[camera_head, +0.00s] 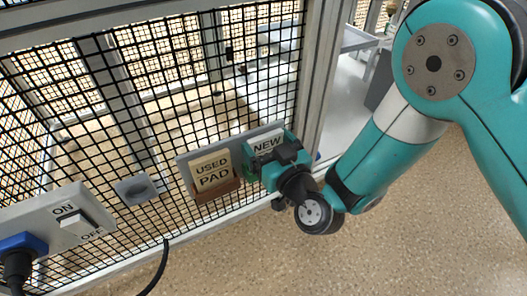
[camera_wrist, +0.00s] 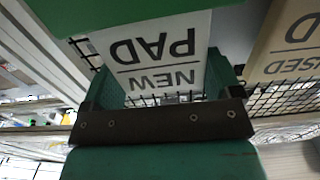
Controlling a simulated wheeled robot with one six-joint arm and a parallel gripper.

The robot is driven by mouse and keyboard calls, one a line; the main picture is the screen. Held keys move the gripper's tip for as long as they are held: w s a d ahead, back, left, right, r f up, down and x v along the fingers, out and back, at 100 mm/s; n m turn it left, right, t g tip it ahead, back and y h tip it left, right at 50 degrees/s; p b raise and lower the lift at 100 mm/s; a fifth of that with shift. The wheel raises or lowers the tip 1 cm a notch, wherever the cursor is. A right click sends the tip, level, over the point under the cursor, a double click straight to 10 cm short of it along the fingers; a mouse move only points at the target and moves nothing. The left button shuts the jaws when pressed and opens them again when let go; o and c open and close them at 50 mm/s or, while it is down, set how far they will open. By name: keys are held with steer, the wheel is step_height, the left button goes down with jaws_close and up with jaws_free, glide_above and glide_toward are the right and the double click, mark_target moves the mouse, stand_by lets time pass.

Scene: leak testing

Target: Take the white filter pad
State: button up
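A white panel labelled "NEW" (camera_head: 264,144) hangs on the fence. In the wrist view its upside-down "NEW PAD" label (camera_wrist: 155,50) fills the upper middle. My gripper (camera_head: 272,163) is right in front of this panel and covers its lower part. In the wrist view my gripper (camera_wrist: 162,75) shows two green sides well apart, with the label seen between them, and nothing is visibly held. I cannot make out the white filter pad apart from the label. A green part (camera_wrist: 110,12) at the top edge looks like the holder, but this is unclear.
The brown "USED PAD" holder (camera_head: 213,176) is close on the left, and it also shows in the wrist view (camera_wrist: 290,45). A black mesh fence (camera_head: 165,85) stands behind both. A grey switch box (camera_head: 75,225) is further left. The floor at lower right is clear.

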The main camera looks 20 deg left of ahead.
step_height(320, 180, up, 20)
steer(key=p, duration=1.9)
steer(key=shift+o, duration=1.4)
steer(key=c, duration=0.7)
